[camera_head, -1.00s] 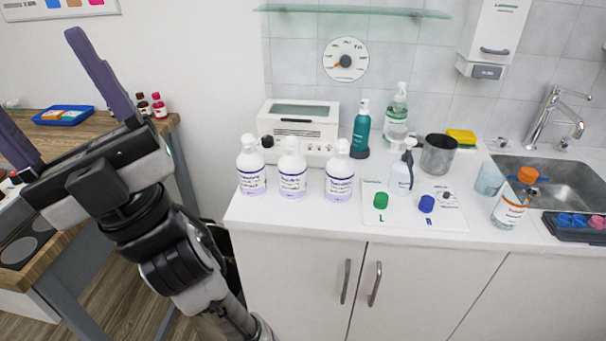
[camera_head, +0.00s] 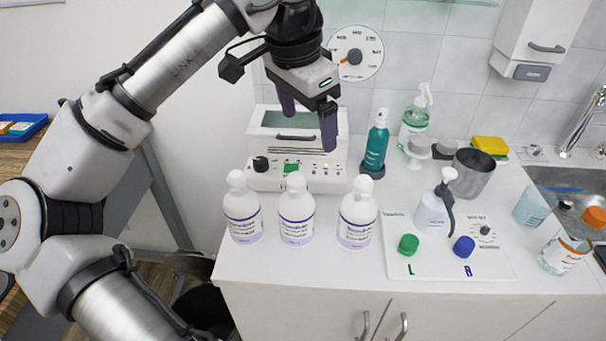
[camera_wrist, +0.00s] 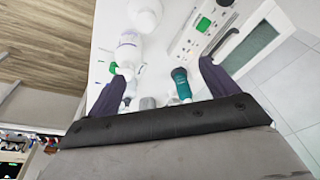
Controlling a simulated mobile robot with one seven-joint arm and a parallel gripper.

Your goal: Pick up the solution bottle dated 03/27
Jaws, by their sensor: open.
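Three white bottles with purple-banded labels stand upright in a row on the counter: the left bottle (camera_head: 243,213), the middle bottle (camera_head: 296,215) and the right bottle (camera_head: 358,217). Their label print is too small to read, so I cannot tell which is dated 03/27. My gripper (camera_head: 308,128) is open and empty, fingers pointing down, above and behind the row, in front of the white device. In the wrist view my gripper's fingers (camera_wrist: 161,75) are spread apart. A white labelled bottle (camera_wrist: 128,50) shows there, apart from them; another (camera_wrist: 146,12) is cut by the top edge.
The white device (camera_head: 294,150) stands behind the bottles. A teal spray bottle (camera_head: 376,145) is right of it. A white board (camera_head: 440,270) holds a green cap (camera_head: 408,244), a blue cap (camera_head: 464,246) and a pump bottle (camera_head: 434,210). A metal cup (camera_head: 472,175) and sink lie farther right.

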